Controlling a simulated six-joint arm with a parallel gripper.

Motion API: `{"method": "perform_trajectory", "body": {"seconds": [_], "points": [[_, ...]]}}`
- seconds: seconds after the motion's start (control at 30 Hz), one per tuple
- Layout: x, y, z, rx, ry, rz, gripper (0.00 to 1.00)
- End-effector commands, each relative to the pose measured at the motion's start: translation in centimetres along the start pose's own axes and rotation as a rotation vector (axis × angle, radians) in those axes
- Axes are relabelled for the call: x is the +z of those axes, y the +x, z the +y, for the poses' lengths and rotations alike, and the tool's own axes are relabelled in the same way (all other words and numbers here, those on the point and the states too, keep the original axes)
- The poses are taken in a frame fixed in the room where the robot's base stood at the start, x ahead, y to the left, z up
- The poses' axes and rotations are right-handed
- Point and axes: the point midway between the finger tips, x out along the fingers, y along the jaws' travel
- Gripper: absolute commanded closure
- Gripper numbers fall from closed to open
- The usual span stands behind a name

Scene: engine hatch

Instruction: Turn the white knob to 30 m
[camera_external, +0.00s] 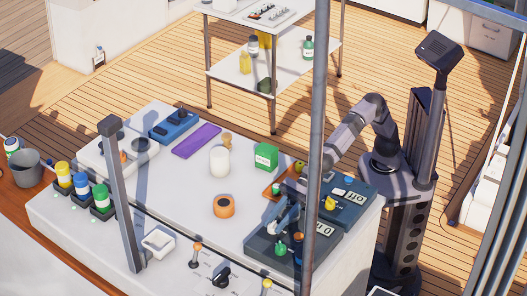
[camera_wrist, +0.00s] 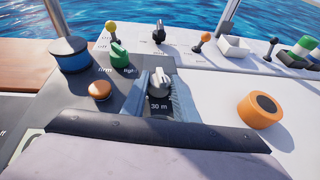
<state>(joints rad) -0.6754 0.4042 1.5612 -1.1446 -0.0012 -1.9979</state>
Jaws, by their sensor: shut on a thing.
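The white knob (camera_wrist: 158,82) sits on a dark panel in the wrist view. My gripper (camera_wrist: 160,90) has one blue-grey finger on each side of it and is shut on it. A "30 m" label shows on the panel just below the knob, between the fingers. Any other marks around the knob are hidden by the fingers, and I cannot tell exactly where its pointer stands. In the external view my gripper (camera_external: 279,226) is low over the dark panel at the table's front right; the knob is not clear there.
Beside the knob are a green knob (camera_wrist: 119,54), an orange button (camera_wrist: 100,90) and a blue round knob (camera_wrist: 69,54). An orange ring (camera_wrist: 260,109) lies to the right on the white top. Levers line the far edge. A grey post (camera_external: 318,120) crosses the external view.

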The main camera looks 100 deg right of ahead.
Motion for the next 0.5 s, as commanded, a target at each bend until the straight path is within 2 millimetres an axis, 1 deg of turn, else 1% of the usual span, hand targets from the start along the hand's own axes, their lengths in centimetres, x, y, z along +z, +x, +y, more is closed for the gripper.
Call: {"method": "perform_trajectory", "body": {"seconds": [0.03, 0.2, 0.5], "points": [[-0.15, 0.13, 0.27, -0.018, 0.008, -0.007, 0.96], [0.05, 0.05, 0.33, -0.084, 0.036, -0.006, 0.96], [0.28, -0.12, 0.34, -0.138, 0.059, -0.006, 0.96]]}}
